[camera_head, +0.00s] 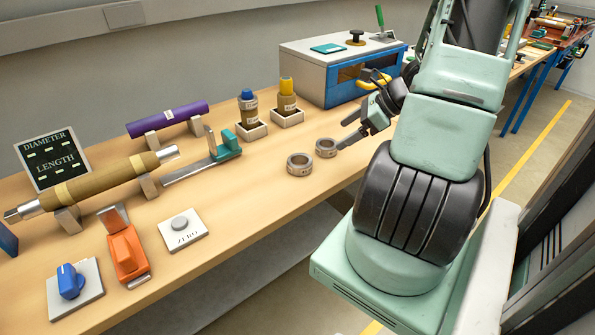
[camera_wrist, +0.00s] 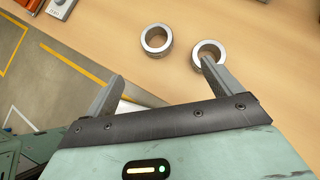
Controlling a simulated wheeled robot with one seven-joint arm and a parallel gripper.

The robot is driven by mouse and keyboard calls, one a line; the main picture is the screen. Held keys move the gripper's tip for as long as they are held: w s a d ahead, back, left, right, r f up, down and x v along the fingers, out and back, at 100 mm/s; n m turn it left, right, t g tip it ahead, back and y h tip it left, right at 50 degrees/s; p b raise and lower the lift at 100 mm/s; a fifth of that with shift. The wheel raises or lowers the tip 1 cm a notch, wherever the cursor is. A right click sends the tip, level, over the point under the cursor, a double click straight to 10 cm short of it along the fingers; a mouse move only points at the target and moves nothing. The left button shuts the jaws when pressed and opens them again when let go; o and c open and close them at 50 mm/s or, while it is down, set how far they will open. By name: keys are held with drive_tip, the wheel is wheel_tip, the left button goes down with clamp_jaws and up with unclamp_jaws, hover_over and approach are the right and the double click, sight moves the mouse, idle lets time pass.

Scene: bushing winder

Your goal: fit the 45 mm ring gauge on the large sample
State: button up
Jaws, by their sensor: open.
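Two short grey metal rings lie flat and slightly apart on the bench: a left ring (camera_head: 291,168) (camera_wrist: 144,43) and a right ring (camera_head: 320,153) (camera_wrist: 195,55). I cannot read their sizes, so I cannot tell which is the 45 mm gauge. My gripper (camera_head: 347,130) (camera_wrist: 160,75) is open and empty by the right ring. In the wrist view one finger overlaps that ring's near edge; contact is unclear. A blue-topped cylinder (camera_head: 249,108) and a yellow-topped cylinder (camera_head: 287,100) stand upright in square holders behind the rings. Which sample is the large one is unclear.
A blue-and-grey cabinet (camera_head: 312,81) stands behind my gripper. Left are a teal-ended gauge (camera_head: 226,146), a purple roll (camera_head: 170,117), a brown wound shaft (camera_head: 98,184), a ZERO plate (camera_head: 184,238) and an orange device (camera_head: 124,252). Bench around the rings is clear; its front edge is close.

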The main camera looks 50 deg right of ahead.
approach(300, 160)
drive_tip(key=a, duration=0.1)
drive_tip(key=w+a+f, duration=0.1)
drive_tip(key=a, duration=0.1)
drive_tip(key=shift+w+f, duration=0.2)
drive_tip(key=shift+f, duration=0.1)
drive_tip(key=shift+a+x, duration=0.15)
drive_tip(key=shift+x, duration=1.2)
drive_tip(key=shift+a+x, duration=0.15)
drive_tip(key=shift+x, duration=1.2)
drive_tip(key=shift+w+r, duration=0.1)
drive_tip(key=shift+r, duration=0.1)
drive_tip(key=c, duration=1.2)
drive_tip(key=shift+o, duration=0.2)
drive_tip(key=shift+r, duration=0.1)
